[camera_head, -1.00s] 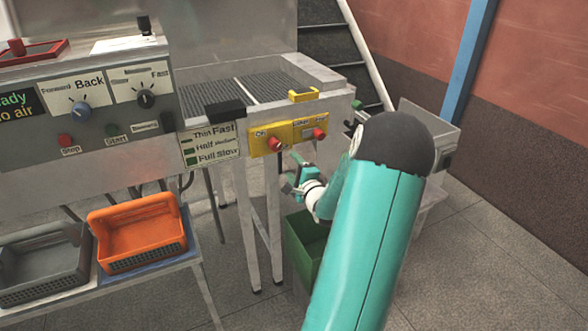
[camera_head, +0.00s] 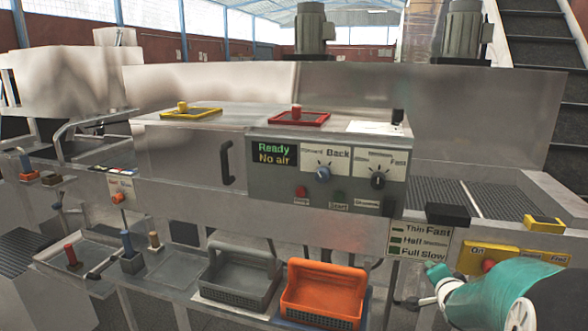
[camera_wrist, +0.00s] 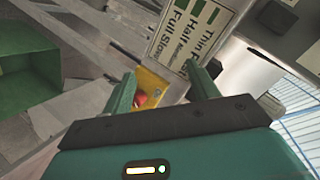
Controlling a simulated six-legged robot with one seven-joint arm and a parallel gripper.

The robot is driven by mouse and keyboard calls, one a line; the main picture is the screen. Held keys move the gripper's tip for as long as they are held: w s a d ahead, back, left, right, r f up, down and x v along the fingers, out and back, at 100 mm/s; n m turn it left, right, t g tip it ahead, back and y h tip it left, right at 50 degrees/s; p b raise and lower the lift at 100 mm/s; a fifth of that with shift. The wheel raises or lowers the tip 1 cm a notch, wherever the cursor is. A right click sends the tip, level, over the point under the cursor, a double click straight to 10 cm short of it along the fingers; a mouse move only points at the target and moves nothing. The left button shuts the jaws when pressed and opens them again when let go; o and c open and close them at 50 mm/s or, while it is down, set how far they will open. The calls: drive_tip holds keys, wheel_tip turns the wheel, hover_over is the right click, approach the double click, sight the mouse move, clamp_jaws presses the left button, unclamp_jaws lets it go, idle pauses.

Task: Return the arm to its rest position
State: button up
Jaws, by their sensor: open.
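My teal arm reaches in from the lower right corner of the head view. My gripper (camera_head: 424,284) is in front of the machine, just below the speed label and left of the yellow switch panel (camera_head: 505,262). In the wrist view my gripper (camera_wrist: 161,85) shows two green fingers spread apart with nothing between them. Beyond the fingers the wrist view shows the yellow panel (camera_wrist: 149,88) with a red button and the speed label (camera_wrist: 188,32). In the head view part of the panel is hidden by my arm.
A grey control box (camera_head: 330,175) shows "Ready" and "No air". A grey basket (camera_head: 238,275) and an orange basket (camera_head: 324,290) stand on a low shelf. A green bin (camera_wrist: 25,65) is at the left of the wrist view. Machine edges lie close to my gripper.

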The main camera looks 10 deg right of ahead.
drive_tip(key=s+a+r+n+g+y, duration=0.1)
drive_tip(key=s+a+r+n, duration=0.2)
drive_tip(key=a, duration=0.6)
drive_tip(key=s+a+r+n+g+y, duration=0.2)
drive_tip(key=s+a+n, duration=0.25)
drive_tip(key=a, duration=0.45)
drive_tip(key=s+a+r+n+g+y, duration=0.1)
drive_tip(key=s+a+r+n, duration=0.2)
drive_tip(key=a, duration=0.6)
drive_tip(key=s+a+f+n+g+y, duration=0.1)
drive_tip(key=s+a+n+y, duration=0.1)
drive_tip(key=s+a+n, duration=0.4)
drive_tip(key=shift+s+a+f+g, duration=0.15)
drive_tip(key=shift+s+a+g, duration=0.25)
drive_tip(key=shift+s+a, duration=0.6)
drive_tip(key=shift+s+d, duration=0.2)
